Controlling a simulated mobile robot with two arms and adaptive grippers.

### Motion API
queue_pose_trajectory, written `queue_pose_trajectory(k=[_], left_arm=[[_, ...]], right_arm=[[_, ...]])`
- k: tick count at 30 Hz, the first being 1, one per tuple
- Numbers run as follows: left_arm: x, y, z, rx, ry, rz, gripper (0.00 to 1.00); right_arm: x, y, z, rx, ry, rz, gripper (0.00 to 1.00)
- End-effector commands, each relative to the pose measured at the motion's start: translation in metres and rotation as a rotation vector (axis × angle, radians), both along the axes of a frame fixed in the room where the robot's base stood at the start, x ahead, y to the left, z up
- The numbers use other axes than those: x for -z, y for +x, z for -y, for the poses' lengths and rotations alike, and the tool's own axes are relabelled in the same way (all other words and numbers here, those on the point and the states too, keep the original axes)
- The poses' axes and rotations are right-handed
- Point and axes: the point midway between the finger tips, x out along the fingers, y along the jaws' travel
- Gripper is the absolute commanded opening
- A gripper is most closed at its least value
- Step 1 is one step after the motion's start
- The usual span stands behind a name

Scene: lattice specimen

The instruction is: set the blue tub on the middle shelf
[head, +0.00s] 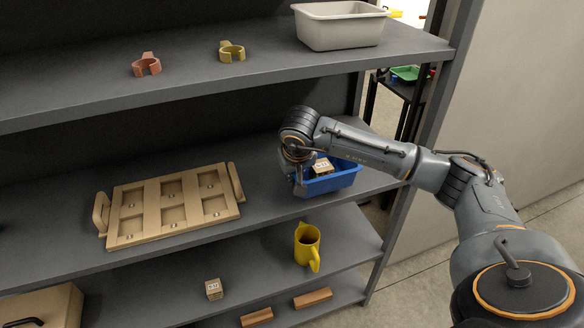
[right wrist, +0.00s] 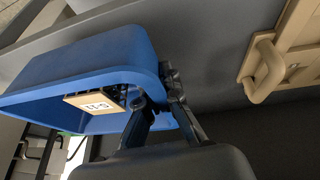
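The blue tub (head: 340,181) is at the right end of the middle shelf (head: 262,170), near its front edge. I cannot tell whether its base touches the shelf. A pale labelled block (head: 322,166) lies in the tub. My right gripper (head: 298,178) is at the tub's left end. In the right wrist view the gripper (right wrist: 162,98) is shut on the tub wall, one finger inside and one outside. The tub (right wrist: 85,62) and its block (right wrist: 98,101) show there too. My left gripper is out of view.
A wooden tray with handles (head: 156,205) stands left on the middle shelf, with a bare gap before the tub. The upper shelf bears a grey tub (head: 340,30) and two open rings. Below are a yellow mug (head: 307,244) and a small block (head: 214,289).

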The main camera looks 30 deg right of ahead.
Motion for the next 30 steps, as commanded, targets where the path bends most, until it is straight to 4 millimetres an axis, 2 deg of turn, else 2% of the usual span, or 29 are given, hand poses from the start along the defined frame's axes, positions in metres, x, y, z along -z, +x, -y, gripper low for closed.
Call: queue_pose_trajectory(k=[3,9,14,22,30], left_arm=[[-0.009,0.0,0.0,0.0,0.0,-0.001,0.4],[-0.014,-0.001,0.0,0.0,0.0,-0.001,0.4],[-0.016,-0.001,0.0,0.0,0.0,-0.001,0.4],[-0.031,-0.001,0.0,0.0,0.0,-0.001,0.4],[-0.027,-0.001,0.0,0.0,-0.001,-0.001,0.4]], right_arm=[[-0.004,0.023,0.011,0.004,0.001,0.001,0.0],[-0.002,0.047,0.023,0.003,0.001,0.002,0.0],[0.001,0.052,0.026,0.0,0.001,0.0,0.0],[0.033,0.051,0.026,0.0,0.001,-0.001,0.0],[0.036,0.051,0.026,0.0,0.0,0.001,0.0]])
